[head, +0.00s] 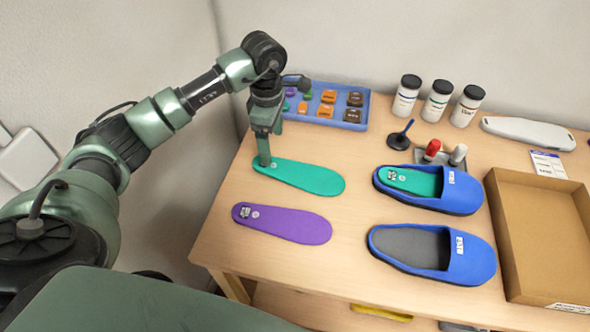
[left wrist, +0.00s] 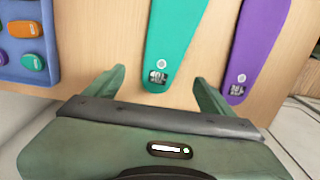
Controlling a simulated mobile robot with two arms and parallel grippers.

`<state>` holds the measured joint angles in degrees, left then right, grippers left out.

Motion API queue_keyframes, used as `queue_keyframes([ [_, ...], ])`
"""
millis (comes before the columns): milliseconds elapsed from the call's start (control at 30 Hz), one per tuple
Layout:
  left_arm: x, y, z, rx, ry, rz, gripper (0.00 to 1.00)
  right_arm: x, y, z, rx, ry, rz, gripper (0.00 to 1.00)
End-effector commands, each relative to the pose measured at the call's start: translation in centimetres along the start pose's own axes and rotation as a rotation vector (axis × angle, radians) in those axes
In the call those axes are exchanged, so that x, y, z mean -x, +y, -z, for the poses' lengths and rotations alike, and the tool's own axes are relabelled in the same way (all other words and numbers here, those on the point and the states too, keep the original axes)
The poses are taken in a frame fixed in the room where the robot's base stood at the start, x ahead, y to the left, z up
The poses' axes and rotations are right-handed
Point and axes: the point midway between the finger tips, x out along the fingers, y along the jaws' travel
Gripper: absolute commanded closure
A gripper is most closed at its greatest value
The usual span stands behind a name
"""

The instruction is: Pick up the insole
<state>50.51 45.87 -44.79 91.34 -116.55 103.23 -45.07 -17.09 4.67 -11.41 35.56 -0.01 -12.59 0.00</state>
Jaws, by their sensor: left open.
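A green insole (head: 308,178) and a purple insole (head: 288,224) lie flat and apart on the table (head: 350,200). My left gripper (head: 264,160) is over the left end of the green insole. In the left wrist view my left gripper (left wrist: 160,82) is open, with the labelled end of the green insole (left wrist: 170,45) between and just beyond its fingers. The purple insole (left wrist: 252,50) is outside the right finger. The gap in height between fingers and insole is hard to judge. My right gripper does not show.
Two blue slippers (head: 478,258) stand at the right, the back one holding a green insole. A brown box (head: 535,225) is right of them. A blue tray (head: 362,97) with several small pieces lies behind my gripper. Several jars (head: 438,101) stand at the back.

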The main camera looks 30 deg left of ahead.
Motion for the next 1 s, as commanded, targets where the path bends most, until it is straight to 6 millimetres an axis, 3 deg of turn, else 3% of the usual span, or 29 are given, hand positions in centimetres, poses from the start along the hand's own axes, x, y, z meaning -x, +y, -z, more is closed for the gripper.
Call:
queue_keyframes([
  [533, -6.6, -0.4, 0.9, 0.003, 0.009, 0.007, 0.16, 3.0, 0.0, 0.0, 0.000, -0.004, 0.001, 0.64],
  [867, -7.5, -0.3, 0.9, 0.001, 0.009, 0.003, 0.16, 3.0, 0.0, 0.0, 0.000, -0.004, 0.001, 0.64],
  [1000, -7.5, -0.3, 0.9, 0.001, 0.008, 0.003, 0.55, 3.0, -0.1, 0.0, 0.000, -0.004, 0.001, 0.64],
])
